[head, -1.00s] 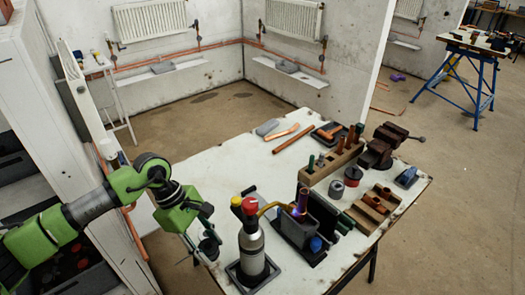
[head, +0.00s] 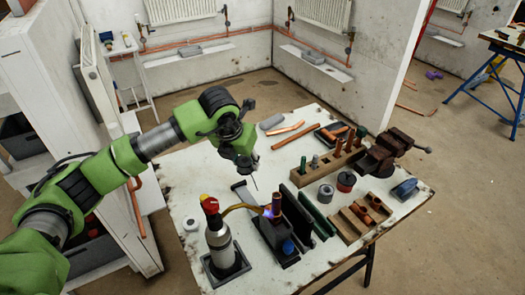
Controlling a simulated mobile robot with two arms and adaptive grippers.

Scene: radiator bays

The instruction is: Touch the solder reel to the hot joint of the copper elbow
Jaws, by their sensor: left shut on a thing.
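My left gripper (head: 243,163) is shut on the solder reel, which is mostly hidden by the dark fingers. A thin wire end (head: 255,184) hangs below it. The gripper is in the air over the workbench, above and a little left of the copper elbow (head: 276,203). The copper piece stands upright in a dark holder (head: 278,236). A torch (head: 219,235) with a bent brass nozzle stands left of it, and its bluish-orange flame (head: 267,211) plays on the copper. The wire end and the copper are apart. My right gripper is out of view.
Dark and green upright plates (head: 316,214) stand right of the holder. Beyond them are two small cans (head: 325,194), a wooden rack (head: 331,160) and a vise (head: 399,150). A white roll (head: 190,224) lies at the bench's left.

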